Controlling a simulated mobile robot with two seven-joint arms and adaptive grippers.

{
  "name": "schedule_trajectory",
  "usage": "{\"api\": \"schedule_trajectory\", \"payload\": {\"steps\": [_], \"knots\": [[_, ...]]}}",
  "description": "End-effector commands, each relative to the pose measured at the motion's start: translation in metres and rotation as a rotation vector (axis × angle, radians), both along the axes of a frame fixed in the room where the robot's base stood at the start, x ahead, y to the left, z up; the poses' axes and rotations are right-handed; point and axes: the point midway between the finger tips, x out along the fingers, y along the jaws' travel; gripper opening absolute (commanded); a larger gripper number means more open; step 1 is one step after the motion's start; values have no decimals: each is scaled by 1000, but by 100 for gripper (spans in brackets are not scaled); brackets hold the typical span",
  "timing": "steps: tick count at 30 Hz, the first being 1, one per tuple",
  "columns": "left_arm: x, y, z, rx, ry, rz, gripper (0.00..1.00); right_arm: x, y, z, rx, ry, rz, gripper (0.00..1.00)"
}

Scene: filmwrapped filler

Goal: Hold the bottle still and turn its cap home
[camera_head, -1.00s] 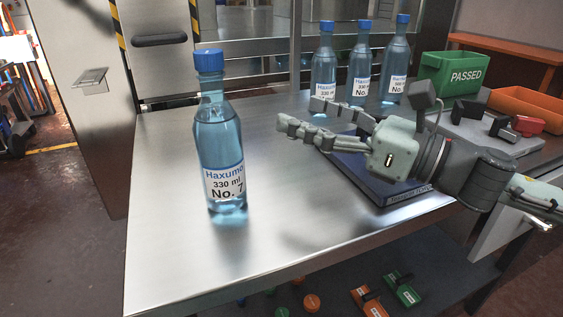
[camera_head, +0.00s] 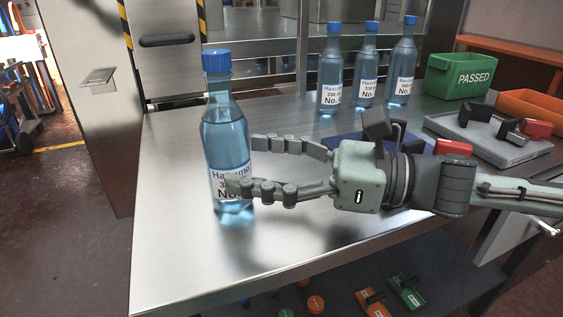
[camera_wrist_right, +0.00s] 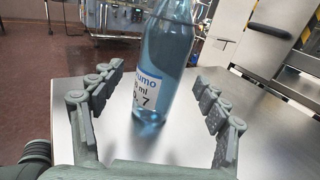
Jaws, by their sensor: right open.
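A clear blue bottle (camera_head: 226,140) labelled Haxumo 330 ml No. 7 stands upright on the steel table (camera_head: 170,250). A blue cap (camera_head: 216,61) sits on its neck; how tight it is cannot be told. My right gripper (camera_head: 245,165) is open, its fingers reaching in from the right at the bottle's label height. One finger overlaps the label in the head view. In the right wrist view the bottle (camera_wrist_right: 165,60) stands between the spread fingers (camera_wrist_right: 165,95), with gaps on both sides; its top is out of frame. My left gripper is not in view.
Several similar capped bottles, one of them here (camera_head: 330,70), stand at the back. A green PASSED bin (camera_head: 460,78), an orange bin (camera_head: 535,105) and a grey tray (camera_head: 490,145) are at right. The front of the table is clear.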

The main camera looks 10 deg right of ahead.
Motion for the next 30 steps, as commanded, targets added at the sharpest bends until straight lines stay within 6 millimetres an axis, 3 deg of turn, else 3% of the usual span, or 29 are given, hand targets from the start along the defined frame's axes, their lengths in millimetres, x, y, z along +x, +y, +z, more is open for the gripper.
{"api": "schedule_trajectory", "payload": {"steps": [7,19,30], "knots": [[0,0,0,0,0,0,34,12,30,0,0,1,1,75],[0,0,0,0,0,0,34,15,36,-1,-1,2,-2,74],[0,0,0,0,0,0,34,15,35,-1,-1,2,-1,28]]}}
